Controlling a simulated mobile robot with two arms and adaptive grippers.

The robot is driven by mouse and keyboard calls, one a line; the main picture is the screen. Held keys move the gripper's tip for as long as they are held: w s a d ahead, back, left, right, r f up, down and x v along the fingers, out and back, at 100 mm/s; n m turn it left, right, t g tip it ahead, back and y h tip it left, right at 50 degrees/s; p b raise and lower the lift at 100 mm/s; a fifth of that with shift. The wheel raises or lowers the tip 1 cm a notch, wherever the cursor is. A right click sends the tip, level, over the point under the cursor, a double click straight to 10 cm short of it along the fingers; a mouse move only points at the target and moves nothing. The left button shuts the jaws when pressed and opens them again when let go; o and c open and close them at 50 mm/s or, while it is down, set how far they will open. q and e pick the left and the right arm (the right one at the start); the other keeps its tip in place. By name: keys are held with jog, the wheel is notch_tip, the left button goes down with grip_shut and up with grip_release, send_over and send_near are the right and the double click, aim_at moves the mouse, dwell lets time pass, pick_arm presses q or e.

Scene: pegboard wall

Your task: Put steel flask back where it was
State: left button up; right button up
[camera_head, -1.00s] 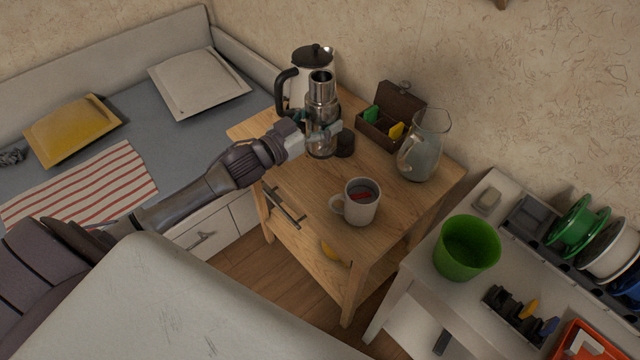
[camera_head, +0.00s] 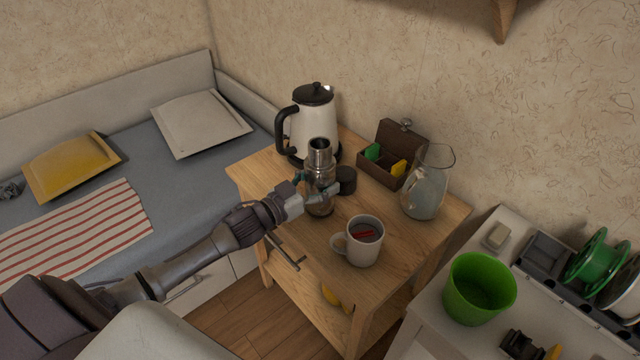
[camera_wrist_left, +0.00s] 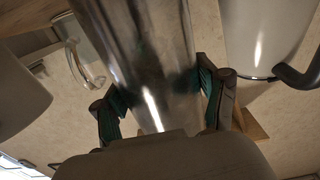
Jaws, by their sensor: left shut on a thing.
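The steel flask (camera_head: 320,158) is a shiny upright metal cylinder with an open neck, over the wooden side table (camera_head: 287,221). My left gripper (camera_head: 318,190) is shut around its body. In the left wrist view the flask (camera_wrist_left: 150,60) fills the middle, between the two fingers (camera_wrist_left: 165,103). I cannot tell for sure whether its base touches the tabletop. A dark round cap (camera_head: 346,180) lies on the table just right of the flask. My right gripper does not show.
A white kettle (camera_head: 318,125) stands behind the flask. A tea box (camera_head: 392,160), a glass jug (camera_head: 427,185) and a mug (camera_head: 362,240) stand to the right. A green bin (camera_head: 478,290) is on the white desk. The tabletop's front left is clear.

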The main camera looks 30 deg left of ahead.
pick_arm(q)
jog(key=shift+f, duration=0.15)
jog(key=shift+f, duration=0.2)
jog(key=o, duration=1.8)
